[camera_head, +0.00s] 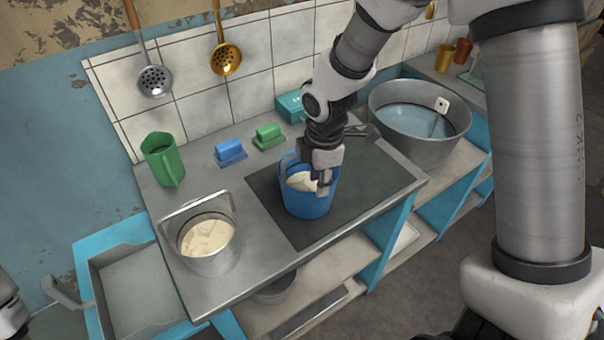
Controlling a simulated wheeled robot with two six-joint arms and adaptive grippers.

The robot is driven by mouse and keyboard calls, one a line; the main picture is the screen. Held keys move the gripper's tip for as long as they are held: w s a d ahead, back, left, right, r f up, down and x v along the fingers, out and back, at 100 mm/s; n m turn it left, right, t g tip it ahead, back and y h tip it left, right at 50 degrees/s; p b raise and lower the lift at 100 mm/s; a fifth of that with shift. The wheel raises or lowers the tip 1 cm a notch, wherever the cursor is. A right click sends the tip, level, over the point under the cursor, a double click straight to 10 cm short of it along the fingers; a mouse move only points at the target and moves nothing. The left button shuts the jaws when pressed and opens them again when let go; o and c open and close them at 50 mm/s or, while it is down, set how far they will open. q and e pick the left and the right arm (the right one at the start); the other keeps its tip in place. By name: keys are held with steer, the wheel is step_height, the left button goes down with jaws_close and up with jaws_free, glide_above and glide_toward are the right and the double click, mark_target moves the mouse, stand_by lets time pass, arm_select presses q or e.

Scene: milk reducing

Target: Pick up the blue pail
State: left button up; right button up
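The blue pail (308,203) stands upright on the dark panel of the metal counter, with a pale creamy content inside. My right gripper (323,184) reaches down from above to the right side of the pail's rim. Its fingers overlap the rim and hide part of the opening. I cannot tell whether they are closed on the rim or handle. Part of my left arm (10,308) shows at the lower left edge, far from the pail; its finger opening is not clear.
A metal pail (212,262) with creamy content stands at the counter's front left. A green jug (163,160), a blue brush (230,153) and a green brush (268,136) sit behind. A large metal tub (425,152) stands right. The dark panel's front right is clear.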

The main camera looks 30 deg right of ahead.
mark_target(316, 201)
steer(key=f, duration=0.1)
steer(key=s+f, duration=0.1)
steer(key=a+f, duration=0.1)
steer(key=shift+s+a+f, duration=0.1)
steer(key=shift+s+f, duration=0.05)
steer(key=shift+s, duration=0.1)
steer(key=shift+w+d+f, duration=0.15)
steer(key=shift+w+f, duration=0.1)
steer(key=shift+f, duration=0.35)
steer(key=shift+w+d+f, duration=0.1)
steer(key=shift+w+f, duration=0.1)
steer(key=shift+f, duration=0.35)
steer(key=shift+w+f, duration=0.1)
steer(key=shift+w, duration=0.1)
steer(key=shift+s+a+r, duration=0.15)
steer(key=shift+s+r, duration=0.1)
jaws_close()
